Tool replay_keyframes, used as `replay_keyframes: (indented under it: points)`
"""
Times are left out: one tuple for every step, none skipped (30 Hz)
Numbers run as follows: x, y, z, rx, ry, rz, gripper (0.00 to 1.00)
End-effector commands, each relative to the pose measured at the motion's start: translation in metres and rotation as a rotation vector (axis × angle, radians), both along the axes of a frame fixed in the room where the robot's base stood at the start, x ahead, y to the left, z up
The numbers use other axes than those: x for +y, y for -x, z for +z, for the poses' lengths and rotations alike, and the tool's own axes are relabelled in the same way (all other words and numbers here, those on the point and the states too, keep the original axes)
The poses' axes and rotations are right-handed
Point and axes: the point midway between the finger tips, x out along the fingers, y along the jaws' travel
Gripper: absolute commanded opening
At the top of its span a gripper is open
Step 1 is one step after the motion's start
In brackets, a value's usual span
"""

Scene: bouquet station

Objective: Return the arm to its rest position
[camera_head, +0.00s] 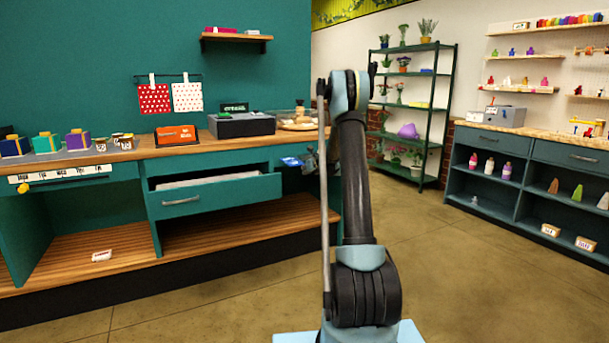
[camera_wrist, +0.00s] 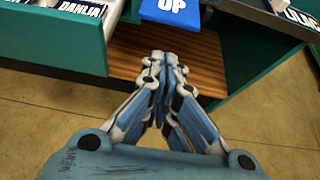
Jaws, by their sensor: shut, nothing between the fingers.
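My gripper (camera_wrist: 160,62) shows in the wrist view with its fingertips together and nothing between them. It points toward the wooden lower shelf (camera_wrist: 195,50) of the teal counter, below the counter's drawers. In the head view my arm rises in the middle of the picture and bends at the top, in front of the right end of the teal counter (camera_head: 230,155).
A counter drawer (camera_head: 215,192) stands pulled open. In the wrist view a blue piece lettered "UP" (camera_wrist: 170,10) hangs close beyond the fingertips, near an open drawer labelled "DAHLIA" (camera_wrist: 82,9). A plant rack (camera_head: 420,110) stands behind. The floor (camera_head: 480,270) at right is clear.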

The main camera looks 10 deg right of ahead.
Motion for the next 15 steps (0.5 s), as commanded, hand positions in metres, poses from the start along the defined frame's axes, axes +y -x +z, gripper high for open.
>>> replay_keyframes:
  points:
    - [0.000, 0.001, 0.001, 0.000, 0.003, 0.001, 0.00]
    - [0.001, 0.002, 0.002, -0.001, 0.008, 0.005, 0.00]
    - [0.001, 0.005, 0.004, -0.001, 0.019, 0.012, 0.00]
    - [0.002, 0.008, 0.006, -0.001, 0.031, 0.020, 0.00]
    - [0.003, 0.012, 0.009, -0.002, 0.045, 0.030, 0.00]
    - [0.005, 0.019, 0.014, -0.003, 0.072, 0.048, 0.00]
    - [0.006, 0.025, 0.018, -0.004, 0.095, 0.062, 0.00]
    - [0.008, 0.031, 0.022, -0.004, 0.121, 0.081, 0.00]
    - [0.010, 0.041, 0.028, -0.006, 0.160, 0.108, 0.00]
    - [0.012, 0.049, 0.033, -0.007, 0.190, 0.128, 0.00]
    - [0.013, 0.057, 0.037, -0.009, 0.221, 0.151, 0.00]
    - [0.015, 0.069, 0.042, -0.011, 0.264, 0.180, 0.00]
    - [0.017, 0.077, 0.046, -0.012, 0.294, 0.202, 0.00]
    - [0.018, 0.085, 0.050, -0.014, 0.323, 0.224, 0.00]
    - [0.020, 0.097, 0.055, -0.015, 0.365, 0.255, 0.00]
